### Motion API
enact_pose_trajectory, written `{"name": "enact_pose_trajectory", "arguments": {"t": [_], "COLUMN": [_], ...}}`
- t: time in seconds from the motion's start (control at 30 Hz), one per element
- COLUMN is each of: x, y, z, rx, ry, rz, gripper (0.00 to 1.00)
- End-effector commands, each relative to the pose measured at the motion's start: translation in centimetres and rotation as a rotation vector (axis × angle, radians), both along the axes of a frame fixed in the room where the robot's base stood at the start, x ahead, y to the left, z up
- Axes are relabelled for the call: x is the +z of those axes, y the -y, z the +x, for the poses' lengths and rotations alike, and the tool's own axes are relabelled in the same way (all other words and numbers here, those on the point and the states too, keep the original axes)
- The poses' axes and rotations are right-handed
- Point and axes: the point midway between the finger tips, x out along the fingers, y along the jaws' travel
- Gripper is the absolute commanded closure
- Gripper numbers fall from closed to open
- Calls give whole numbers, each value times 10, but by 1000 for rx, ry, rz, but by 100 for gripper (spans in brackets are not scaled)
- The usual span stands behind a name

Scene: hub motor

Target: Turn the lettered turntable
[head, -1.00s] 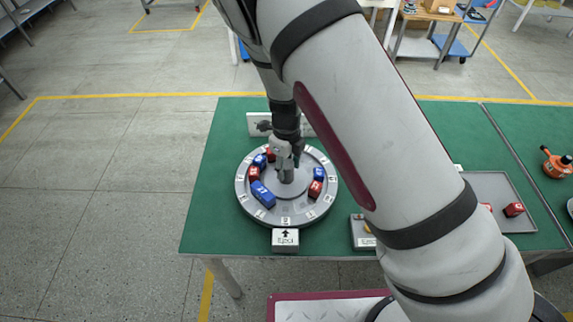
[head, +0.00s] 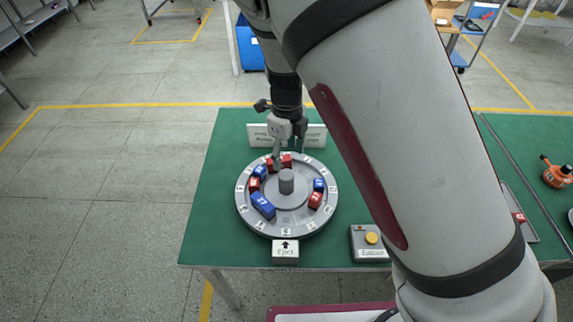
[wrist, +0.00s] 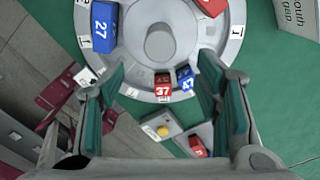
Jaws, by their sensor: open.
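The grey round turntable (head: 287,226) stands on the green table, with lettered tags around its rim and a grey hub (head: 287,182) in the middle. A long blue block marked 27 (head: 263,205) lies on its left part; smaller red and blue blocks sit at left, back and right. In the wrist view a red block 37 (wrist: 162,87) and a blue block 47 (wrist: 185,79) show side by side near the rim. My gripper (head: 287,154) is at the turntable's back side, by the red blocks there. Contact cannot be told.
A white block with an up arrow (head: 285,251) stands at the turntable's front. A grey box with a yellow button (head: 371,238) is to its right. A white sign (head: 316,136) stands behind. A grey tray (head: 521,205) and an orange tool (head: 556,175) are farther right.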

Motion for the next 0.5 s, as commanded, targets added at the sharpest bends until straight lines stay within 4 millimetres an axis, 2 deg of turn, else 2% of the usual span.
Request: {"name": "enact_pose_trajectory", "arguments": {"t": [0.2,0.5], "x": [19,21], "y": [0,0], "z": [0,0], "rx": [0,-1], "ry": [0,-1], "rz": [0,0], "gripper": [42,42]}}
